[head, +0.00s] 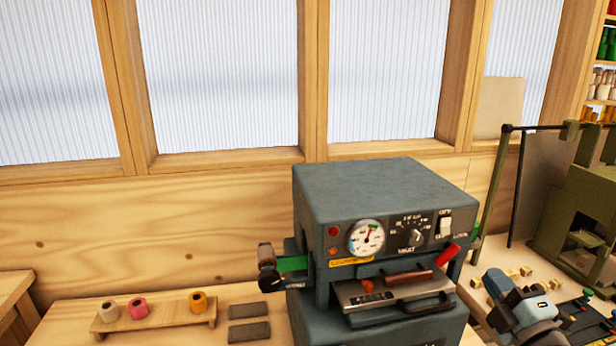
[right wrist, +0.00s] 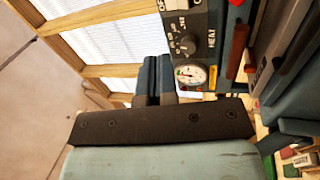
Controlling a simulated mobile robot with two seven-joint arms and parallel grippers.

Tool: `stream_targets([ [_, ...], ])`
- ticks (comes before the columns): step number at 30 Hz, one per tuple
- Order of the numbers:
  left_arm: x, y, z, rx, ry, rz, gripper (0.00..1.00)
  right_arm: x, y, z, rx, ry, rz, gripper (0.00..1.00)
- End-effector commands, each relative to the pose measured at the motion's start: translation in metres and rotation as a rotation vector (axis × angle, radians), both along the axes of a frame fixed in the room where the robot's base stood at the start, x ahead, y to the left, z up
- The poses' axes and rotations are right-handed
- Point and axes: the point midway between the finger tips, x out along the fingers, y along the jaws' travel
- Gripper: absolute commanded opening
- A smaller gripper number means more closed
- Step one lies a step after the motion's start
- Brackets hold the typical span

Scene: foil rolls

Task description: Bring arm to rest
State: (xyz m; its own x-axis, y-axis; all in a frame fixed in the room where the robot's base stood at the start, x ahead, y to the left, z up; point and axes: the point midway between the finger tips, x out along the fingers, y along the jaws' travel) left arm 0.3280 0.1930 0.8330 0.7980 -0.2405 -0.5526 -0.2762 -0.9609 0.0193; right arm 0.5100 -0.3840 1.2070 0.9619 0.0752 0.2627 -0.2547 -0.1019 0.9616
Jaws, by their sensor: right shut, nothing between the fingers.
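My right gripper (head: 497,283) is in the lower right of the head view, to the right of the grey-green foil machine (head: 375,190). Its two fingers also show in the right wrist view (right wrist: 155,78), side by side and closed, with nothing held. The machine's dial and heat knob (right wrist: 183,45) show behind the fingers there. My left gripper is in neither view.
A wooden rack (head: 150,322) holds a whitish roll (head: 110,311), a pink roll (head: 138,308) and a yellow roll (head: 198,302). Green foil (head: 293,264) is at the machine's left side. Two dark blocks (head: 249,331) lie beside the rack. An olive press (head: 580,215) stands at right.

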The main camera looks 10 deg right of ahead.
Motion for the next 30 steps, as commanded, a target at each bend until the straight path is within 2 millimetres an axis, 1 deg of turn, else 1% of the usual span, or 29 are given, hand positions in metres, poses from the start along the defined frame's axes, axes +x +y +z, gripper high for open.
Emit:
stream_targets([
  [1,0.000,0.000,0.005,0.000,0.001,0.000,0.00,-0.002,0.005,-0.021,0.072,0.060,0.012,0.00],
  [2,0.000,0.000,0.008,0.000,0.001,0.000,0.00,-0.004,0.009,-0.038,0.125,0.102,0.018,0.00],
  [3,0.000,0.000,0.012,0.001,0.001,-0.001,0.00,-0.008,0.015,-0.061,0.207,0.164,0.028,0.00],
  [5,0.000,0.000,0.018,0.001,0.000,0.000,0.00,-0.018,0.029,-0.102,0.351,0.269,0.038,0.00],
  [6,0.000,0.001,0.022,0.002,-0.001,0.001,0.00,-0.028,0.040,-0.129,0.451,0.342,0.042,0.00],
  [8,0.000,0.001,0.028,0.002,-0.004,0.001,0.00,-0.045,0.058,-0.168,0.602,0.447,0.042,0.00],
  [9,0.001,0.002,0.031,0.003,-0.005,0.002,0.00,-0.058,0.071,-0.193,0.702,0.515,0.036,0.00],
  [11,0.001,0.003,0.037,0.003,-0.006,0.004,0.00,-0.081,0.093,-0.227,0.844,0.610,0.022,0.00],
  [12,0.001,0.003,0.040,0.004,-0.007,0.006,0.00,-0.096,0.107,-0.246,0.933,0.668,0.010,0.00],
  [15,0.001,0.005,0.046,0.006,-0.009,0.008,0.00,-0.132,0.140,-0.284,1.126,0.790,-0.026,0.00],
  [18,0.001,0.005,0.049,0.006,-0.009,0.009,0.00,-0.160,0.165,-0.307,1.264,0.873,-0.059,0.00],
  [21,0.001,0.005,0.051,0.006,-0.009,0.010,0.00,-0.176,0.181,-0.319,1.345,0.919,-0.080,0.00],
  [24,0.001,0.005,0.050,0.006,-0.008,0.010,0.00,-0.183,0.187,-0.325,1.379,0.937,-0.090,0.00],
  [30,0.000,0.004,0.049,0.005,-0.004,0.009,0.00,-0.183,0.187,-0.325,1.380,0.938,-0.090,0.00],
])
